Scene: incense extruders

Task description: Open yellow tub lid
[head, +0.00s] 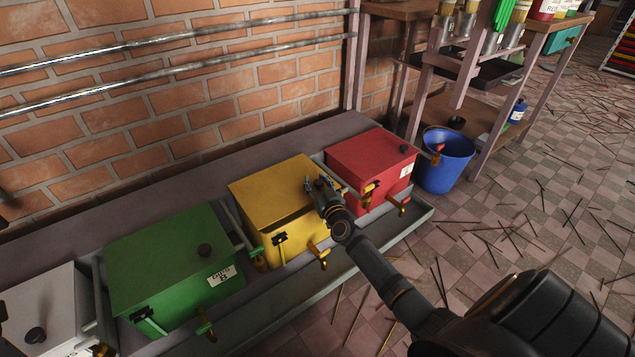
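The yellow tub (290,241) stands in the row between the green tub and the red tub. Its flat yellow lid (266,192) lies over the top, and a dark gap or shadow shows along its front edge. My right gripper (312,184) is at the right part of the yellow lid, by its right front corner. The gripper covers the place where the other lids have a dark knob, so I cannot tell whether its fingers are closed on one. My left gripper is not in view.
The green tub (165,265) stands to the left and the red tub (370,161) to the right, close by. A grey trough (340,262) runs along the front. A blue bucket (445,160) and shelving stand at right; a brick wall with pipes is behind. Sticks litter the floor.

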